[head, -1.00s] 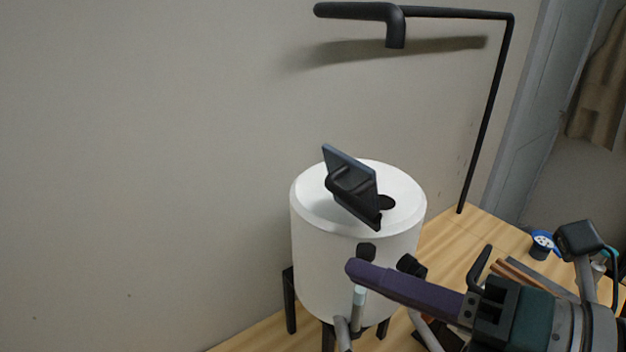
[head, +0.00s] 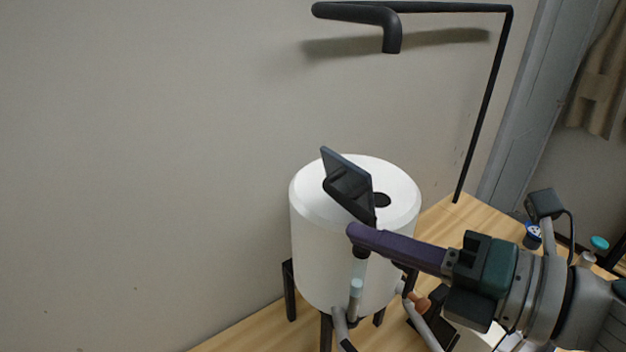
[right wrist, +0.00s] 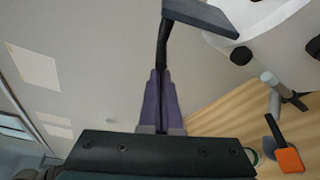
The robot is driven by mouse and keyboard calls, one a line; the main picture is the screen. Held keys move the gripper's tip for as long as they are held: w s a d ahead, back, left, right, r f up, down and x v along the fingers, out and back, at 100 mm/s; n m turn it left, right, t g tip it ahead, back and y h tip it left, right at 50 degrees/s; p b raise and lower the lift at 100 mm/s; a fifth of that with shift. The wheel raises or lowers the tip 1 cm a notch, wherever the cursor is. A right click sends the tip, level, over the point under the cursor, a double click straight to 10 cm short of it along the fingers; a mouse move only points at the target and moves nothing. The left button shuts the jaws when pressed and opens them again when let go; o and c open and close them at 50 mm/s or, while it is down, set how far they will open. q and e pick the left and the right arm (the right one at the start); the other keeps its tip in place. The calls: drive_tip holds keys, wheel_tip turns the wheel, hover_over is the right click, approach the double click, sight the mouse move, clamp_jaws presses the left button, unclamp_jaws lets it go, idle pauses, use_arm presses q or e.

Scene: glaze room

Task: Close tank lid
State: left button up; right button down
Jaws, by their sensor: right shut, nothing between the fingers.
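The white cylindrical tank (head: 340,265) stands on dark legs in the middle of the head view; part of it also shows at the upper right of the right wrist view (right wrist: 270,22). Its dark lid (head: 346,186) is tilted up, open, with a dark round hole (head: 381,200) in the tank top beside it. The lid also shows in the right wrist view (right wrist: 203,16). My right gripper (head: 354,231) has purple fingers, shut and empty. Its tips are at the lower edge of the lid in the head view; I cannot tell whether they touch. My left gripper is not in view.
A black pipe frame (head: 487,100) rises behind the tank on the right. A wooden worktop (head: 450,215) carries a blue-rimmed container (head: 532,236) and a teal-capped bottle (head: 597,246) at the right. A plain wall is behind; the space left of the tank is clear.

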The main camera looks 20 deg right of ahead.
drive_tip(key=shift+d+r+m, duration=0.15)
drive_tip(key=shift+d+m, duration=0.05)
drive_tip(key=shift+m, duration=0.1)
drive_tip(key=shift+w+d+r, duration=0.1)
drive_tip(key=shift+w+d+r+m+y+b, duration=0.1)
drive_tip(key=shift+d+r+m+y+b, duration=0.1)
drive_tip(key=shift+d+m+y+b, duration=0.15)
drive_tip(key=w+d+f+m+t+h+b, duration=0.1)
drive_tip(key=w+d+m+t+b, duration=0.1)
drive_tip(key=d+m+b, duration=0.5)
drive_tip(key=w+d+f+m+t+h+b, duration=0.1)
drive_tip(key=d+m+t+b, duration=0.4)
drive_tip(key=m, duration=1)
drive_tip(key=shift+w+d+f+b, duration=0.6)
drive_tip(key=shift+w+d+b, duration=0.6)
drive_tip(key=shift+d+b, duration=0.15)
drive_tip(key=shift+m, duration=0.25)
